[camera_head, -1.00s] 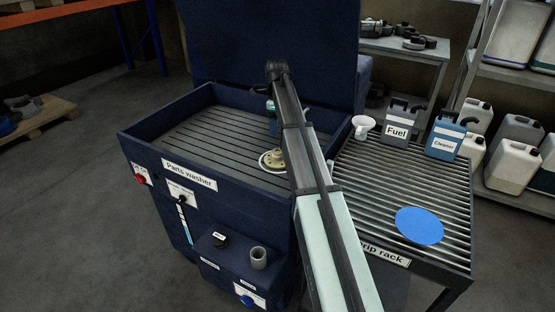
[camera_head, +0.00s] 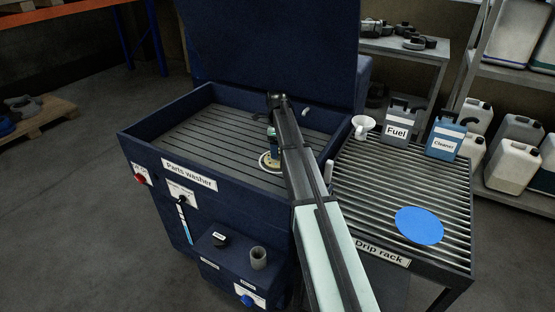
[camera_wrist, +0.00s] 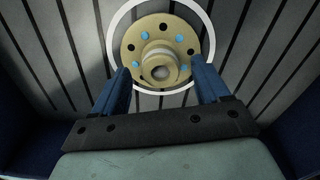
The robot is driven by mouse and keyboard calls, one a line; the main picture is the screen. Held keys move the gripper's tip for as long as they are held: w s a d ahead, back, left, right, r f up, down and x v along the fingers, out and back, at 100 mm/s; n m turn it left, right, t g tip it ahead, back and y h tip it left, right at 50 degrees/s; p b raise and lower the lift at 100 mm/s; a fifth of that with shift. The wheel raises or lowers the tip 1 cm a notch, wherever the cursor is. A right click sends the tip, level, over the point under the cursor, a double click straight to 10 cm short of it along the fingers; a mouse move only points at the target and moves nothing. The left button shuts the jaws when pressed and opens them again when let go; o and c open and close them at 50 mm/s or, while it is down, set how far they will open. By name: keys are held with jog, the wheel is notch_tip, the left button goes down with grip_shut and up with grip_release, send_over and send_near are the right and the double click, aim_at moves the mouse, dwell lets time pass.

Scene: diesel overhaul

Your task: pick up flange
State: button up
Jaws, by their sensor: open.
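The flange (camera_wrist: 150,47) is a tan metal disc with a raised hollow hub, dark holes and several light-blue spots. It lies on the slatted floor of the parts washer (camera_head: 160,147), inside a white ring (camera_wrist: 113,38). In the head view the flange (camera_head: 268,160) is largely hidden by my arm and gripper. My gripper (camera_wrist: 163,76) is open and empty, its two blue fingers pointing at the flange, one on each side of the hub in the wrist view. In the head view my gripper (camera_head: 272,146) is just above the flange; the exact gap cannot be told.
The washer has raised walls and a tall lid (camera_head: 270,50) behind. A drip rack (camera_head: 400,185) to the right carries a blue disc (camera_head: 419,225), a white funnel (camera_head: 363,124), a fuel can (camera_head: 397,128) and a cleaner can (camera_head: 446,138). The left washer floor is clear.

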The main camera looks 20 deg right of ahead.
jog(key=shift+f, duration=1.4)
grip_shut()
